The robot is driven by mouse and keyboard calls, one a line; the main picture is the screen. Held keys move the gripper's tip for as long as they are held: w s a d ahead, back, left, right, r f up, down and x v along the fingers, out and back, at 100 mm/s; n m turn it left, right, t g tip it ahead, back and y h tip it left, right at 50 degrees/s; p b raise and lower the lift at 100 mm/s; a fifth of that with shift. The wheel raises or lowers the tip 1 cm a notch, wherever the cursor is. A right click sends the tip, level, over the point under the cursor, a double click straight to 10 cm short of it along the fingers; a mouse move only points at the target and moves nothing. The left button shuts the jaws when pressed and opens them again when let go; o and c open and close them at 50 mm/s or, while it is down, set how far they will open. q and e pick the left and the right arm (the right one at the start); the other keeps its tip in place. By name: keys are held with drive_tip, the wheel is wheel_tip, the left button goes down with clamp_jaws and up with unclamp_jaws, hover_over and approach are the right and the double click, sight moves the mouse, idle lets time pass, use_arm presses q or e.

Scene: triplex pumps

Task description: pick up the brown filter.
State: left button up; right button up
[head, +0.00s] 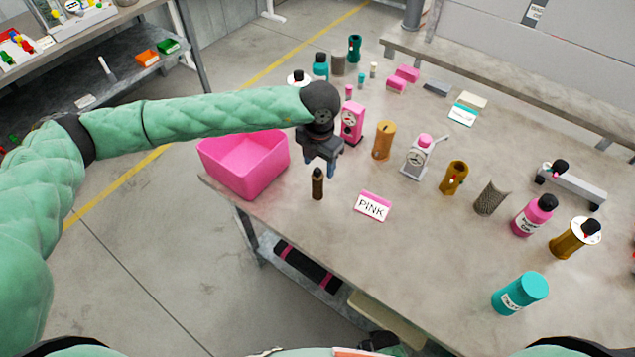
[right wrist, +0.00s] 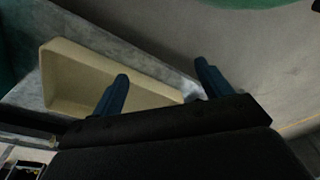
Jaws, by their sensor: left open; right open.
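A brown-orange cylinder (head: 384,140), which may be the brown filter, stands upright on the table behind the pink card. A small dark brown, bottle-shaped piece (head: 317,184) stands upright near the table's left edge. My left gripper (head: 319,168) points down with its fingers apart, just above or behind that small piece, and holds nothing that I can see. It is left of the brown-orange cylinder and apart from it. A grey-brown mesh cylinder (head: 490,198) stands further right. My right gripper (right wrist: 160,76) is open and empty in the right wrist view, in front of a cream bin.
A pink bin (head: 243,163) sits at the table's left corner, under my left arm. A pink pump (head: 352,121), a grey pump (head: 417,158) and a gold part (head: 453,178) stand nearby. The PINK card (head: 372,206) is in front. The cream bin (right wrist: 68,84) lies low.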

sight(318, 169)
use_arm(q)
drive_tip(key=f+p, duration=0.2)
drive_tip(key=f, duration=0.1)
drive_tip(key=shift+s+a+f+p, duration=0.15)
drive_tip(key=shift+s+f+p, duration=0.1)
drive_tip(key=shift+f+p, duration=0.15)
drive_tip(key=shift+f, duration=0.5)
use_arm(e)
wheel_tip(318, 169, down, 6)
drive_tip(key=s+d, duration=0.2)
drive_tip(key=s, duration=0.1)
drive_tip(key=shift+d+f, duration=0.15)
drive_tip(key=shift+d, duration=0.15)
use_arm(q)
drive_tip(key=c, duration=1.1)
drive_tip(key=shift+o, duration=0.2)
use_arm(e)
drive_tip(key=shift+d, duration=0.1)
use_arm(q)
drive_tip(key=shift+r, duration=0.15)
use_arm(e)
drive_tip(key=shift+f, duration=0.1)
